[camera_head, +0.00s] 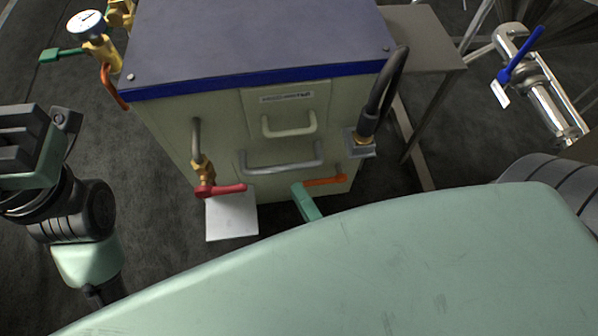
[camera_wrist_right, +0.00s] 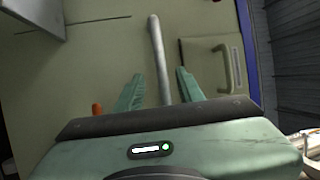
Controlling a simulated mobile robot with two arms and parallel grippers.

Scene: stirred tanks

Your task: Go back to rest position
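My right gripper (camera_head: 307,203) shows as a green fingertip at the front of the cabinet, by the orange lever; my large green arm link hides the rest. In the right wrist view, my right gripper (camera_wrist_right: 158,92) is open. Its two green fingers stand apart, with the grey bar handle (camera_wrist_right: 158,50) running between them and gaps on both sides. That handle (camera_head: 283,160) is on the cabinet front (camera_head: 222,130) in the head view. My left arm is at the left edge, clear of the cabinet; its fingers cannot be made out.
A red lever valve (camera_head: 222,189) and an orange lever (camera_head: 325,181) sit low on the cabinet. A black hose (camera_head: 381,95) hangs at its right corner. A pressure gauge (camera_head: 86,25) is at upper left, a grey side table (camera_head: 425,40) and steel pipe with blue lever (camera_head: 522,55) at right.

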